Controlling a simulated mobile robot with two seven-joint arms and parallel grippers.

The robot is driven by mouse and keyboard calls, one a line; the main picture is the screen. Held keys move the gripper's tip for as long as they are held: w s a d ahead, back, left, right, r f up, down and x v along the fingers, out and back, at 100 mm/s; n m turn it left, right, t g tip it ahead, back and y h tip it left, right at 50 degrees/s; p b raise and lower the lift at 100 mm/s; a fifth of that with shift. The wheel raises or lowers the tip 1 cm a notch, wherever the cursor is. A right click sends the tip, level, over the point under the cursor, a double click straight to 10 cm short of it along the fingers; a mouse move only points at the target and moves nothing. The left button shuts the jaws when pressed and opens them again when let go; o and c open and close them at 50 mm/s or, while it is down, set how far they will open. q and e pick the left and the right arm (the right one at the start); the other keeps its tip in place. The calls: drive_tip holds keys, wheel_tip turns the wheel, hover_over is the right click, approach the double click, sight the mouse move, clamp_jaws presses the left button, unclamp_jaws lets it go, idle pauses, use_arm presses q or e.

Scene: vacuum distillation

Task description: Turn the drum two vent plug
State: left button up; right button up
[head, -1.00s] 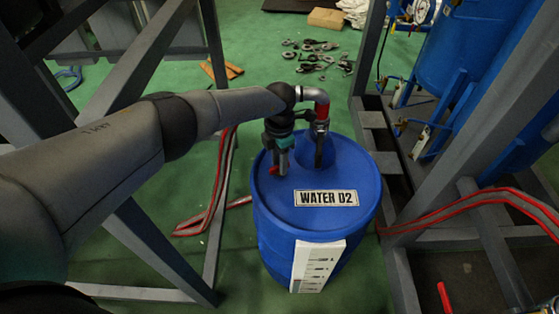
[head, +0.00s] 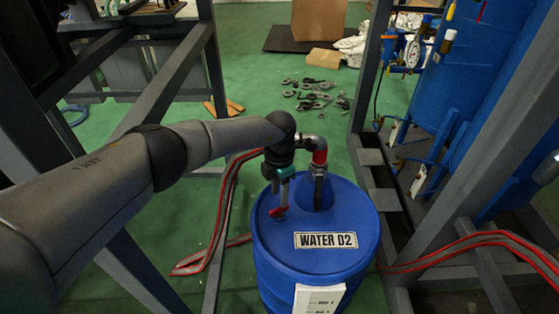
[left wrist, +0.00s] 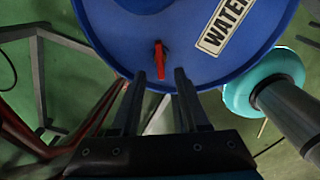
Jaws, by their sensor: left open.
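The blue drum (head: 345,262) labelled WATER D2 stands upright on the floor. Its red vent plug (head: 278,212) sits on the lid, left of the label; it also shows in the left wrist view as a red handle (left wrist: 160,58). My left gripper (head: 281,194) points down over the plug from the far side of the lid. In the left wrist view its two fingers (left wrist: 160,80) are open, with the plug between and just past the fingertips. I see no clear contact with the plug. My right gripper is not in view.
A metal elbow pipe with a red band (head: 320,157) rises from the drum lid close beside my left gripper. Grey frame beams (head: 370,190) flank the drum. Red-edged hoses (head: 222,205) lie on the green floor. Loose clamps (head: 315,95) lie behind.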

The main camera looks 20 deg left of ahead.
use_arm(q)
wheel_tip(320, 180, up, 5)
drive_tip(key=p, duration=0.2)
wheel_tip(320, 180, up, 4)
drive_tip(key=r+p, duration=0.1)
hover_over(279, 208)
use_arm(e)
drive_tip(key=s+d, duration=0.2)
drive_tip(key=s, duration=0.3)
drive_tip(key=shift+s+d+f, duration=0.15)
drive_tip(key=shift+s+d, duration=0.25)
use_arm(q)
drive_tip(key=shift+d, duration=0.1)
